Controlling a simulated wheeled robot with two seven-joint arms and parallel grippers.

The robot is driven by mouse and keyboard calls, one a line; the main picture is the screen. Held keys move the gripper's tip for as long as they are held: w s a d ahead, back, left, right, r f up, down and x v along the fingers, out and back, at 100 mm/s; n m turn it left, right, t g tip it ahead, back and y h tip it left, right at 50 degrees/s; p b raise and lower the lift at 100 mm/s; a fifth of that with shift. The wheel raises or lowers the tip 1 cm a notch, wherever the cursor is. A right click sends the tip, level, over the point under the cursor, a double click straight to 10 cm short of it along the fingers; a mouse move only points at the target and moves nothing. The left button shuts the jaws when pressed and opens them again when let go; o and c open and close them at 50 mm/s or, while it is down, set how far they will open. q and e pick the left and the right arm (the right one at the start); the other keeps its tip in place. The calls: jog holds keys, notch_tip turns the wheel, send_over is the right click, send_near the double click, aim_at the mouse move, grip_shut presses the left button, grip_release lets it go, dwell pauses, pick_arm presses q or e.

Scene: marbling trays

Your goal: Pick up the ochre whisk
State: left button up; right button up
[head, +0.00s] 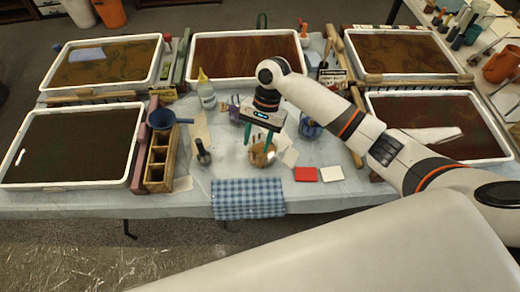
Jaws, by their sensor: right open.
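My right gripper (258,138) reaches in from the right and points down over the middle of the table. Its two green fingers are apart, with nothing seen held between them. Just below the fingertips is a small, round, brownish-ochre thing (262,155) with a shiny outline. It may be the ochre whisk, but it is too small and partly covered by the gripper to be sure. I cannot tell whether the fingers touch it. My left gripper is not in view.
Large white-rimmed trays of dark liquid stand left (133,150), back and right. A wooden box (148,187) with a blue funnel (161,120), a bottle (206,92) and a dark-handled tool (203,154) are left of the gripper. A checked cloth (248,198) and a red block (305,174) lie in front.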

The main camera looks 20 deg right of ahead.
aim_at(257, 152)
jog(key=shift+a+f, duration=0.1)
jog(key=shift+f, duration=0.6)
jog(key=x, duration=0.1)
jog(key=p+x, duration=0.1)
jog(key=x, duration=0.1)
jog(key=shift+s+d+f, duration=0.2)
jog(key=shift+d+f, duration=0.1)
jog(key=shift+a+f, duration=0.15)
jog(key=shift+f, duration=0.3)
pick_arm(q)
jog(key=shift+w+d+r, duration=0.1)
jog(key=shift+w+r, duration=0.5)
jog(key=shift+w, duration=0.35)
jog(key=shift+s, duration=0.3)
pick_arm(e)
grip_shut()
